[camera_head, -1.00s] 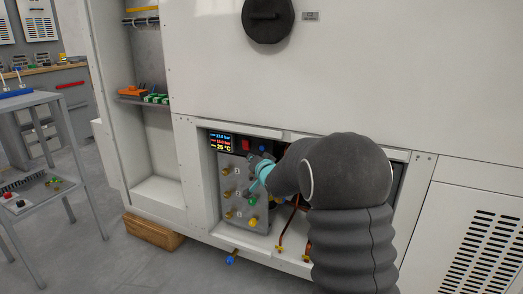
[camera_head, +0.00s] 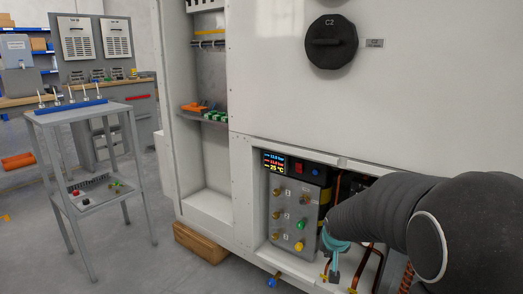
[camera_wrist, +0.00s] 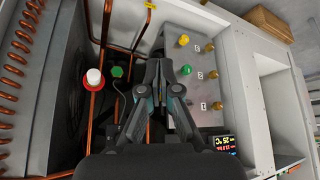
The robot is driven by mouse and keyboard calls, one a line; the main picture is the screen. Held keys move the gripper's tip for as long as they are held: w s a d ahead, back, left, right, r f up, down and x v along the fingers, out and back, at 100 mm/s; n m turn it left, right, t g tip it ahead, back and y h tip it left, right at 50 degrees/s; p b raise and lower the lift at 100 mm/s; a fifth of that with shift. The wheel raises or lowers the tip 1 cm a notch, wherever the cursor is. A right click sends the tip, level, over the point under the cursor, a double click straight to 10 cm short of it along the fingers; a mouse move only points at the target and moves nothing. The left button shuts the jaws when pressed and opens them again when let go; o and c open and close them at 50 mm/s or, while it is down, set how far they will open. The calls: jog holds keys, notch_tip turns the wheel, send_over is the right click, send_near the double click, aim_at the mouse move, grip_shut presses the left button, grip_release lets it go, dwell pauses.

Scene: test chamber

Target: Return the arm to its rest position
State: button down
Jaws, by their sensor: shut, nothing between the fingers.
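My arm covers the lower right of the head view. My gripper (camera_head: 334,262) is in front of the open lower bay of the white cabinet, just right of the grey valve panel (camera_head: 290,222). In the wrist view my gripper (camera_wrist: 158,66) has its fingers together with nothing between them. The valve panel (camera_wrist: 192,70) lies to its right there, with green, yellow and brass knobs. The fingertips appear near the panel's edge; I cannot tell whether they touch it.
Copper pipes (camera_wrist: 107,20), a red-and-white cap (camera_wrist: 94,79) and a green cap (camera_wrist: 117,72) lie left of the gripper in the wrist view. The bay's display (camera_head: 275,161) is lit. A grey stand (camera_head: 95,110) is at left, with open floor before it.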

jog(key=s+a+r, duration=0.1)
jog(key=s+r, duration=0.3)
jog(key=s, duration=0.6)
jog(key=s+a+r+n+p, duration=0.1)
jog(key=s+r, duration=0.3)
jog(key=s, duration=0.6)
jog(key=s+a+r+y, duration=0.1)
jog(key=s+r, duration=0.3)
jog(key=s, duration=0.6)
jog(key=shift+s+a+n+g, duration=0.35)
jog(key=shift+a+n+g, duration=0.05)
